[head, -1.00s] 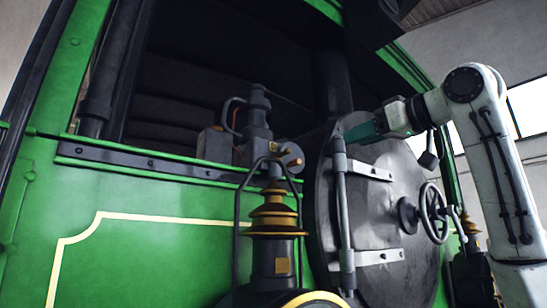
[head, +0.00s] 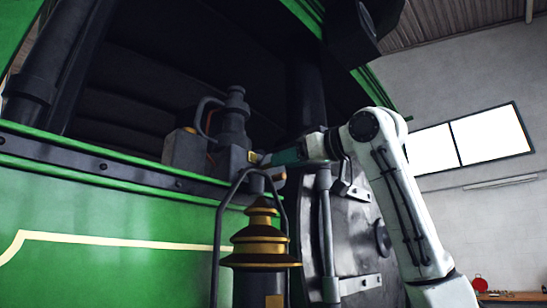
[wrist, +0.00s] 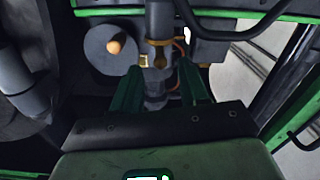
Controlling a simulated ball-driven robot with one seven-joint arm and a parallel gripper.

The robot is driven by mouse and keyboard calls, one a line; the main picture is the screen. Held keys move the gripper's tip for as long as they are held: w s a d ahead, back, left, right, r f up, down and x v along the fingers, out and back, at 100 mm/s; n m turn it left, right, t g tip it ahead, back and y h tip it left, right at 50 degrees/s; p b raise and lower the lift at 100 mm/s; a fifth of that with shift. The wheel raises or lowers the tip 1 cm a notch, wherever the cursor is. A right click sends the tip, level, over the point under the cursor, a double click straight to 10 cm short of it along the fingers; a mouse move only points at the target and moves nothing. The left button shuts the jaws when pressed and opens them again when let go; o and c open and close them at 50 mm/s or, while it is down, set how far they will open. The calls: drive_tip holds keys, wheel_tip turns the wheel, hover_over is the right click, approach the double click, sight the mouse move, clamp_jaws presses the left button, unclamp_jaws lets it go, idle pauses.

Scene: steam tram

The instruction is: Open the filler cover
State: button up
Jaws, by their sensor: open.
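A round grey disc with a wooden knob (wrist: 115,46) lies left of my fingers in the wrist view. It may be the filler cover, but I cannot tell for sure. A dark grey pump-like fitting (head: 235,125) with a curved handle stands on the tram's ledge. My gripper (head: 262,158) points left, close to this fitting's right side. In the wrist view my green fingers (wrist: 160,72) are apart, with the fitting and its brass parts showing between and beyond them. I cannot tell whether they touch it. Nothing is held.
A brass-and-black lamp (head: 260,240) with a tall bail stands in front of the ledge, just below my gripper. A round dark door (head: 345,245) with hinge straps is behind my arm. A green panel (head: 110,270) fills the lower left. Open hall lies to the right.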

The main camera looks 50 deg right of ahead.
sight(263, 168)
drive_tip(key=shift+w+a+p, duration=0.1)
drive_tip(key=shift+w+p, duration=0.55)
drive_tip(key=shift+w, duration=1.55)
clamp_jaws()
